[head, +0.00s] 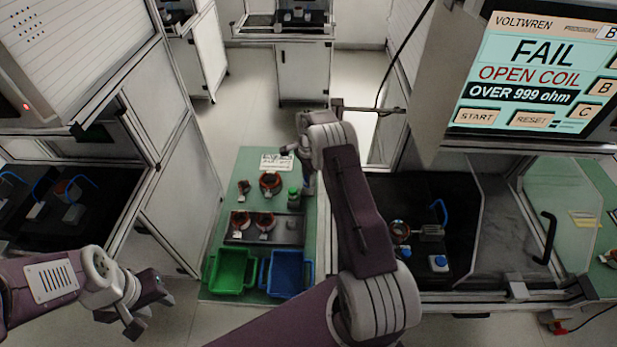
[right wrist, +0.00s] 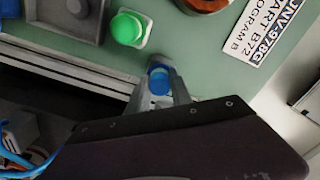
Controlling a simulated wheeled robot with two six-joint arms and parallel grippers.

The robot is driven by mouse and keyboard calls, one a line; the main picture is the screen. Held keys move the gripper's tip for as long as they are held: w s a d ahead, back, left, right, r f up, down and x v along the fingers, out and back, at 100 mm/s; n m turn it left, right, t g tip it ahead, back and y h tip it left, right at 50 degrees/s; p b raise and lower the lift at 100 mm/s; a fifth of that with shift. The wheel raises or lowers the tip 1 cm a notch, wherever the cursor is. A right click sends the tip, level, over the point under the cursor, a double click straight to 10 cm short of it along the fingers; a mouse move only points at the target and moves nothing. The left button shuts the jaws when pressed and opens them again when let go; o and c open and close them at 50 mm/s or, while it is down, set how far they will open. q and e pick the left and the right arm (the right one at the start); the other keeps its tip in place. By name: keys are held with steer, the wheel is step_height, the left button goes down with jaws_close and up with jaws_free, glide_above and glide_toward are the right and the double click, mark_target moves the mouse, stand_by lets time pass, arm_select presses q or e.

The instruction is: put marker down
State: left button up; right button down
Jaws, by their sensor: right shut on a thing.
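My right gripper (right wrist: 160,88) is shut on a blue-topped marker (right wrist: 159,78), seen nearly end-on between the fingers in the right wrist view. In the head view my right gripper (head: 306,186) is at the right edge of the green bench, and the marker is mostly hidden there. The marker is over or beside the bench edge; I cannot tell whether its lower end touches anything. A green-topped piece (right wrist: 127,29) on a pale square base stands close by on the bench; it also shows in the head view (head: 293,194). My left gripper (head: 146,304) is open and empty, away from the bench.
The green bench (head: 222,215) holds several reddish stators, a label card (head: 277,162), a dark tray (head: 235,236), a green bin (head: 231,270) and a blue bin (head: 286,272). A tester screen (head: 540,70) at right reads FAIL, OPEN COIL. The bench's upper left is clear.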

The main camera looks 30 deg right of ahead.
steer(key=c, duration=1.1)
jaws_free()
steer(key=shift+c, duration=0.2)
steer(key=shift+r, duration=0.15)
steer(key=shift+r+p, duration=0.5)
steer(key=shift+p, duration=0.2)
step_height(320, 180, up, 10)
steer(key=b, duration=0.3)
steer(key=s+a+r+n, duration=0.3)
steer(key=a+n, duration=0.2)
steer(key=s+a+n, duration=0.5)
steer(key=s+n, duration=0.1)
steer(key=s, duration=0.5)
steer(key=s+a+f+n+t, duration=0.1)
steer(key=s+a+n, duration=0.4)
steer(key=s, duration=0.6)
steer(key=shift+s+a+n, duration=0.25)
steer(key=shift+n, duration=0.45)
